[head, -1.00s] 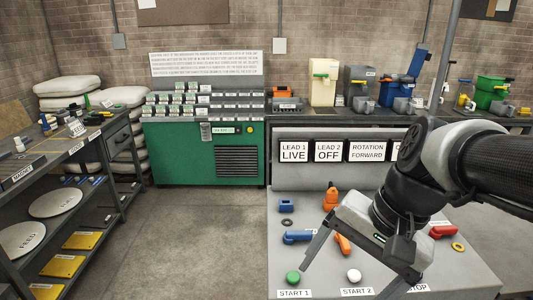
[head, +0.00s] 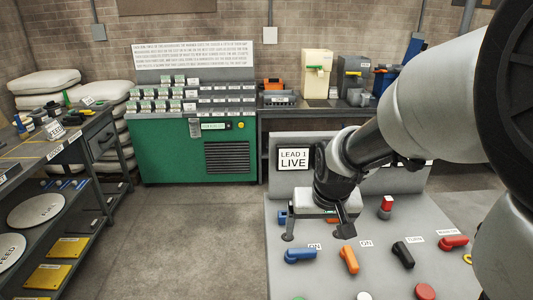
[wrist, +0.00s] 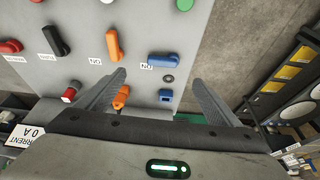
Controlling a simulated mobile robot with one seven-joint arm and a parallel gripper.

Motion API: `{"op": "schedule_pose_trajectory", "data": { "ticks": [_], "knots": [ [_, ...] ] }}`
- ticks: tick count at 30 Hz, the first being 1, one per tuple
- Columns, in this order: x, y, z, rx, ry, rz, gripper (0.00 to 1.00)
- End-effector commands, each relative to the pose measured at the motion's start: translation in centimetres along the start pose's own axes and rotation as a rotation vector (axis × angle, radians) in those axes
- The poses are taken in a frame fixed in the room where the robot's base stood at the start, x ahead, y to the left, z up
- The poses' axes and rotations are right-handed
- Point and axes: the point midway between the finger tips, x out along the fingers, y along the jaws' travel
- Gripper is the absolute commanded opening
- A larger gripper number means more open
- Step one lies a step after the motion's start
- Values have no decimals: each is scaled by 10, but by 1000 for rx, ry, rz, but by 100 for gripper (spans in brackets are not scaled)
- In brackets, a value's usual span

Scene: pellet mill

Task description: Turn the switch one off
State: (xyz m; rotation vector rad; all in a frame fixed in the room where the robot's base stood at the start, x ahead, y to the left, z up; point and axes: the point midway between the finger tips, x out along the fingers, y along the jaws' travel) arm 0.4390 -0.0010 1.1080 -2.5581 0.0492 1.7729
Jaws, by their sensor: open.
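A blue switch handle (head: 299,255) lies pointing sideways on the grey sloped panel, beside an "ON" label (head: 314,246). It also shows in the wrist view (wrist: 165,57), beyond the fingertips. The sign above the panel (head: 293,158) reads "LEAD 1 LIVE". My gripper (head: 318,234) hangs over the upper left of the panel, just behind the blue handle in the head view. Its two fingers are spread apart with nothing between them. In the wrist view a small blue part (wrist: 165,96) and a dark ring show between the fingers (wrist: 158,78), on the panel below.
An orange handle (head: 348,259), a black handle (head: 402,254) and a red handle (head: 453,242) sit to the right. A red part (head: 385,205) stands behind them. Push buttons (head: 425,291) line the near edge. Clear floor lies left.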

Motion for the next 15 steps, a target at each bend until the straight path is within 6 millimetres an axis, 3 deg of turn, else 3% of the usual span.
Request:
{"op": "schedule_pose_trajectory", "data": {
  "ticks": [3,8,15],
  "knots": [
    [4,-7,-10,-42,29,-9,87],
    [23,-8,-10,-46,29,-11,87],
    [76,-10,-10,-45,28,-12,87]
  ]
}}
